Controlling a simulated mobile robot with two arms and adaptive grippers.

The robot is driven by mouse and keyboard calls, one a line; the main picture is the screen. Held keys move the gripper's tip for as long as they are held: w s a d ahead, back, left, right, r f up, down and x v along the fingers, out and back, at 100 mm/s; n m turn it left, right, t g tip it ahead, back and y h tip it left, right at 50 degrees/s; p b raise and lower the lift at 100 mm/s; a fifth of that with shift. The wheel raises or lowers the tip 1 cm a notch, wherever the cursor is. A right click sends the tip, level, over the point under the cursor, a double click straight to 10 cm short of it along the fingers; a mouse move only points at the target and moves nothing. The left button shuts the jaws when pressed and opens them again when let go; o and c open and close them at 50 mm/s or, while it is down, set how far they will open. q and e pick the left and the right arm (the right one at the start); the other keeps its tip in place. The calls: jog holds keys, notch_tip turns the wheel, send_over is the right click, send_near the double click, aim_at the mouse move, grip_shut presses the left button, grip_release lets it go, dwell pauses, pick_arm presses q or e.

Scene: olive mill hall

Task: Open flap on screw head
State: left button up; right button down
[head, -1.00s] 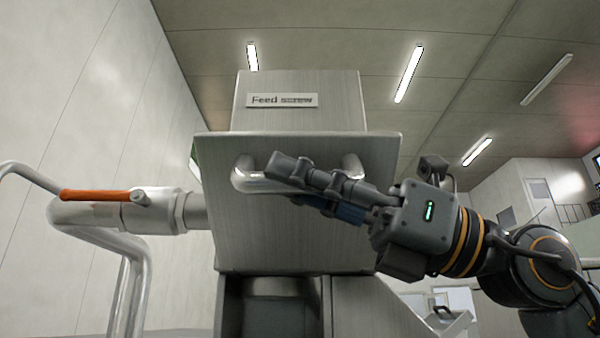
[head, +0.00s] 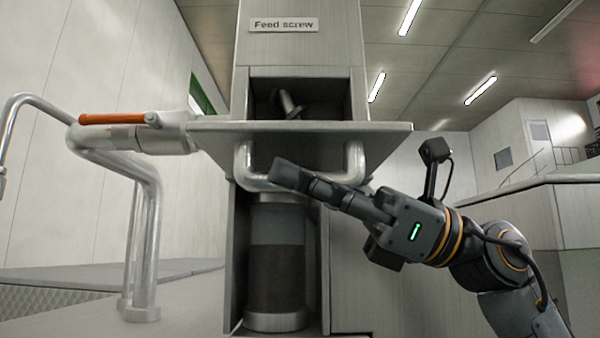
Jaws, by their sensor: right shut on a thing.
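The screw head is a steel housing (head: 300,50) with a "Feed screw" label (head: 284,25). Its flap (head: 300,128) stands out from the housing nearly level, seen almost edge-on. Above it, an open hatch (head: 330,98) shows part of a metal screw (head: 289,104) in the dark inside. The flap's U-shaped handle (head: 244,160) hangs below the plate. My right gripper (head: 290,178) is shut on the handle's crossbar; the fingers hide part of it. My left gripper is not in view.
A steel pipe (head: 148,230) with an orange lever valve (head: 112,119) joins the housing at the left. A cylinder (head: 277,255) stands in the recess below the flap. A grey block (head: 560,185) is at the right.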

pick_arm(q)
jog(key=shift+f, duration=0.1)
pick_arm(e)
jog(key=shift+a+f, duration=0.25)
jog(key=shift+f, duration=0.3)
jog(key=c, duration=1.3)
grip_release()
jog(key=shift+o, duration=0.5)
jog(key=shift+w+d+r, duration=0.1)
jog(key=shift+w+d, duration=0.05)
jog(key=shift+w, duration=0.05)
jog(key=shift+s+r, duration=0.1)
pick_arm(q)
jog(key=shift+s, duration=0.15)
pick_arm(e)
jog(key=v, duration=1.2)
